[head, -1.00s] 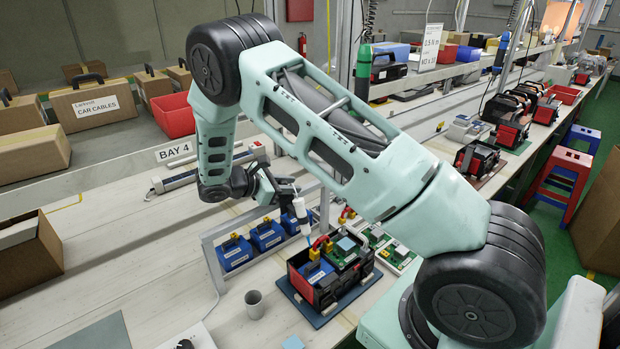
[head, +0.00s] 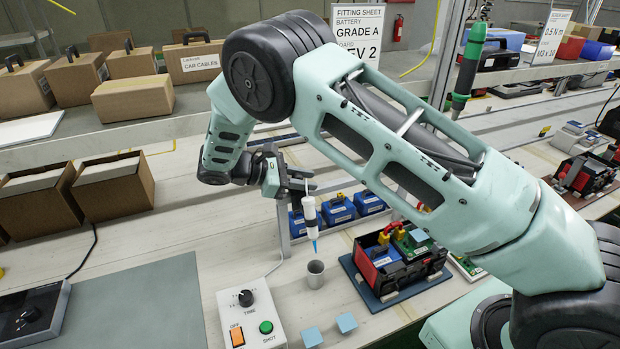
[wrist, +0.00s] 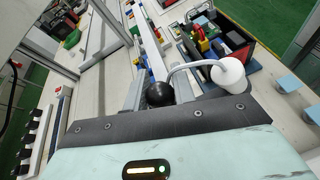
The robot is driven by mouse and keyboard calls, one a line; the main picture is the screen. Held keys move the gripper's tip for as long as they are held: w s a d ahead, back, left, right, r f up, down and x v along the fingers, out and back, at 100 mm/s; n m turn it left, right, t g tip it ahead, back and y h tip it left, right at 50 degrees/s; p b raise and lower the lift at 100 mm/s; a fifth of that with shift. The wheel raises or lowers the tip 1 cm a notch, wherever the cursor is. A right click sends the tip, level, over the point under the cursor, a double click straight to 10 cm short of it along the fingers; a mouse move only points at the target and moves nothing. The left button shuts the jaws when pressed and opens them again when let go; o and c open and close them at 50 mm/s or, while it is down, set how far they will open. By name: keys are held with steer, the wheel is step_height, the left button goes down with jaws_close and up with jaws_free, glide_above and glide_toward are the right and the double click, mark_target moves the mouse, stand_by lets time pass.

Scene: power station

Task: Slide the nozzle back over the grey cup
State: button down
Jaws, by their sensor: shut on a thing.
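The tip and the cup's mouth look nearly in line, with a small gap; exact depth is hard to tell. The cup stands upright on the bench.
A control box (head: 250,312) with a knob and buttons sits at the cup's front left. An open black-and-red battery case (head: 402,262) on a blue mat is to the right. Blue packs (head: 338,211) stand behind the cup. Two light blue pads (head: 346,322) lie in front.

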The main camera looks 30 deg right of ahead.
steer(key=shift+a, duration=0.25)
steer(key=c, duration=1.2)
jaws_free()
steer(key=shift+a, duration=0.15)
steer(key=shift+o, duration=0.2)
steer(key=b+v, duration=0.4)
steer(key=v, duration=1.3)
steer(key=shift+r, duration=0.1)
